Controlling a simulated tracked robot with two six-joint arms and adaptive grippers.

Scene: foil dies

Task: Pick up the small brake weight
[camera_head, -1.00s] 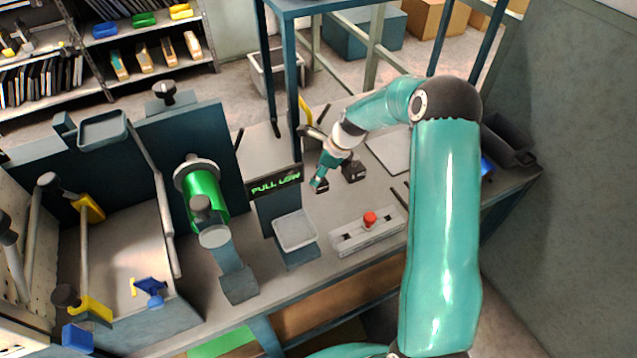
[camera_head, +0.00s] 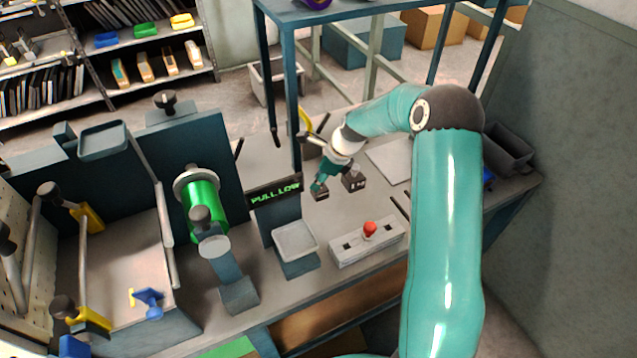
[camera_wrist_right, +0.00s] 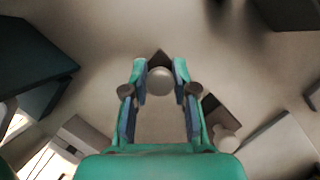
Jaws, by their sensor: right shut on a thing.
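The small brake weight (camera_head: 321,196) is a dark block at the right gripper's fingertips in the head view, at or just above the bench top; I cannot tell which. In the right wrist view its round grey knob (camera_wrist_right: 160,80) sits between the two fingers, with a dark corner of the block showing beyond. My right gripper (camera_head: 319,186) is shut on it, and its teal fingers also show in the wrist view (camera_wrist_right: 160,78). A larger dark weight (camera_head: 353,181) stands just right of it, apart from the fingers. My left gripper is not in view.
The display post reading "PULL LOW" (camera_head: 275,192) and a pale tray (camera_head: 295,239) stand left of the gripper. A box with a red button (camera_head: 369,230) lies in front. A teal frame post (camera_head: 292,110) rises close by on the left. A flat grey plate (camera_head: 390,160) lies behind right.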

